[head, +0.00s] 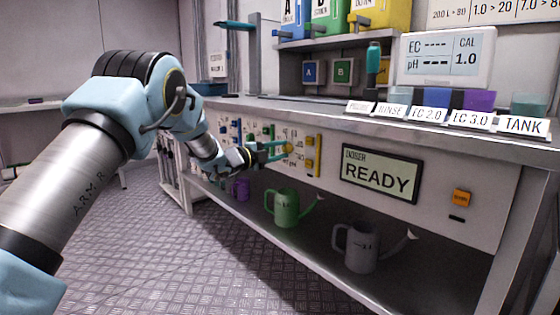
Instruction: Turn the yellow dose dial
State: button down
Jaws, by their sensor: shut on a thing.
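The yellow dose dial (289,148) is on the upright front panel of the bench, on a pale plate with small markings. My gripper (280,150) reaches it from the left, its teal fingers closed around the dial. The fingers cover part of the dial, so its pointer and setting cannot be read. The doser display (381,174) to the right reads READY.
Green (286,208) and grey (361,247) watering cans stand on the lower shelf. Labelled cups (437,97) line the bench top. The floor at left is clear.

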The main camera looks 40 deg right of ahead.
jog(key=shift+f+m+b, duration=0.15)
jog(key=shift+m+b, duration=0.4)
jog(key=shift+m, duration=0.05)
jog(key=c, duration=0.5)
grip_release()
jog(key=a, duration=1)
jog(key=shift+w+a+p, duration=0.3)
jog(key=shift+a+p, duration=0.1)
jog(key=shift+p, duration=0.05)
